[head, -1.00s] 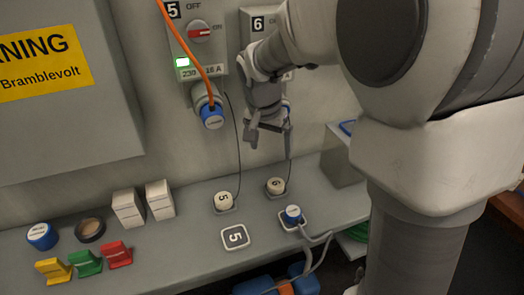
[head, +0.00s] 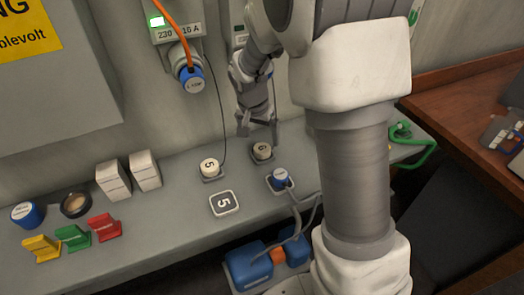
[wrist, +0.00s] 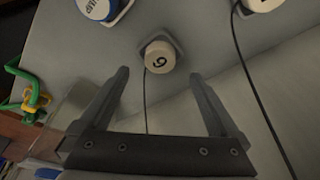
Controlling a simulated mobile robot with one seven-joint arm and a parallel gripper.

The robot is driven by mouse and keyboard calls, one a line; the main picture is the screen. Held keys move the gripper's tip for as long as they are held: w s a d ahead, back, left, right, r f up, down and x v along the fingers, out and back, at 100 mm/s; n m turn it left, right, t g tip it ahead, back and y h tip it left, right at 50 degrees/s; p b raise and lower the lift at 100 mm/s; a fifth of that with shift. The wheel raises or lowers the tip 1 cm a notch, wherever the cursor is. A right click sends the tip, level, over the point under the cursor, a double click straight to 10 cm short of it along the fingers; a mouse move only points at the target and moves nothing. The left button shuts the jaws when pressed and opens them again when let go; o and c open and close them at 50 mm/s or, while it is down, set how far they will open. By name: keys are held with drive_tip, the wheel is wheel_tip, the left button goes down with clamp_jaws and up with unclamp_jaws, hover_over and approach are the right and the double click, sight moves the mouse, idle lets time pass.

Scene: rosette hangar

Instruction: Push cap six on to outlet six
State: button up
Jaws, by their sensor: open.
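Cap six (head: 262,150) is a round cream cap marked 6, standing on a small grey holder on the shelf. It also shows in the wrist view (wrist: 159,58), with a thin dark cord running from it. My gripper (head: 257,133) points down just above cap six, open and empty. In the wrist view its two fingers (wrist: 160,76) are spread, and the cap appears between and just beyond their tips. Panel six (head: 240,40) shows only as a strip at the wall behind my arm. Outlet six itself is hidden.
Cap five (head: 210,166) stands left of cap six. A blue plug (head: 281,175) with a grey cable stands in front of it. Outlet five holds a blue plug (head: 193,80) with an orange cable. White boxes (head: 113,181) and coloured blocks (head: 73,236) are at left.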

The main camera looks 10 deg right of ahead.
sight(262, 148)
drive_tip(key=shift+f, duration=0.1)
drive_tip(key=x, duration=0.5)
drive_tip(key=shift+w+f+b, duration=0.1)
drive_tip(key=shift+f+b, duration=0.25)
drive_tip(key=c, duration=1.4)
drive_tip(key=shift+o, duration=0.2)
